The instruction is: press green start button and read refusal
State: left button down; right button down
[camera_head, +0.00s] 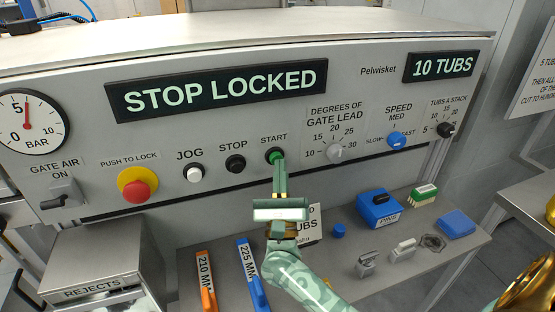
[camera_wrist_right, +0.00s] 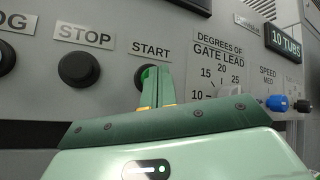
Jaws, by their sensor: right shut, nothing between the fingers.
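The green start button (camera_head: 275,155) sits in a black ring under the label START. My right gripper (camera_head: 280,163) is shut and empty, its green fingertips at the button and covering its lower part. In the right wrist view the fingertips (camera_wrist_right: 156,71) overlap the black ring (camera_wrist_right: 140,76) of the button. I cannot tell whether it is pressed in. The lit display (camera_head: 219,90) above reads STOP LOCKED. A red mushroom button (camera_head: 137,191) on a yellow collar, labelled PUSH TO LOCK, is at the left. My left gripper is not in view.
Left of START are a black STOP button (camera_head: 235,163) and a white JOG button (camera_head: 193,173). A gate lead knob (camera_head: 335,153) is close at the right. A second display (camera_head: 443,66) reads 10 TUBS. Below, a shelf holds a blue box (camera_head: 379,211) and small parts.

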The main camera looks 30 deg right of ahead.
jog(key=shift+s+a, duration=0.15)
jog(key=shift+s, duration=0.5)
jog(key=shift+s, duration=0.1)
jog(key=s+p, duration=0.1)
jog(key=s, duration=0.1)
jog(key=s+a+p, duration=0.1)
jog(key=s, duration=0.1)
jog(key=shift+s+a, duration=0.1)
jog(key=shift+s, duration=0.2)
jog(key=shift+f, duration=0.1)
dwell(0.5)
